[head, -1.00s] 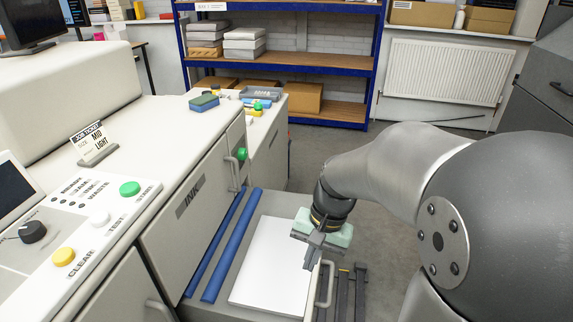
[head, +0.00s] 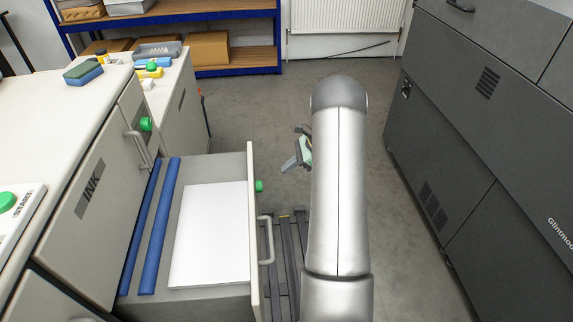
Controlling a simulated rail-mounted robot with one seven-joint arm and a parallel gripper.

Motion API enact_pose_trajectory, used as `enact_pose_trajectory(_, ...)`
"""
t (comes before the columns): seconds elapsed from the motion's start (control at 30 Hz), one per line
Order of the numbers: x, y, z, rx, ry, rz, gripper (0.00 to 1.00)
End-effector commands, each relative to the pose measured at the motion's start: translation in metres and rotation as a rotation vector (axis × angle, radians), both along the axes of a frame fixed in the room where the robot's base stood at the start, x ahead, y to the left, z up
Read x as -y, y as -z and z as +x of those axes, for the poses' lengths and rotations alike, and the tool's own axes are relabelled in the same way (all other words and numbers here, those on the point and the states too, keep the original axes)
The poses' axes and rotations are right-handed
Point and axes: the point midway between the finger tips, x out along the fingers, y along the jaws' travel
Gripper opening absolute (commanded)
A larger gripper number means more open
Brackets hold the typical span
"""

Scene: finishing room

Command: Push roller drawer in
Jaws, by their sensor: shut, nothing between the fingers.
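The roller drawer (head: 253,187) stands pulled out from the machine's ink cabinet (head: 92,185) in the head view. Two blue rollers (head: 158,226) lie side by side in it near the cabinet, next to a white sheet or panel (head: 208,236). My gripper (head: 291,165) is to the right of the drawer front, beyond the handle, apart from the drawer. Its fingers look shut and empty; my arm hides part of it.
Dark rails (head: 283,262) lie on the floor beside the drawer front. A large dark grey machine (head: 470,130) stands at the right. The grey floor between it and the drawer is clear apart from my arm. Blue shelving (head: 180,17) stands at the back.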

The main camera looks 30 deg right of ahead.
Motion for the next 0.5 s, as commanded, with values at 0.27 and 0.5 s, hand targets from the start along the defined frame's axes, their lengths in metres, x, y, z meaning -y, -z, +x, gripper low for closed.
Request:
enact_pose_trajectory(0.27, -0.041, 0.043, 0.018, -0.002, -0.005, 0.001, 0.00)
enact_pose_trajectory(0.5, -0.071, 0.046, 0.033, 0.000, -0.005, -0.002, 0.00)
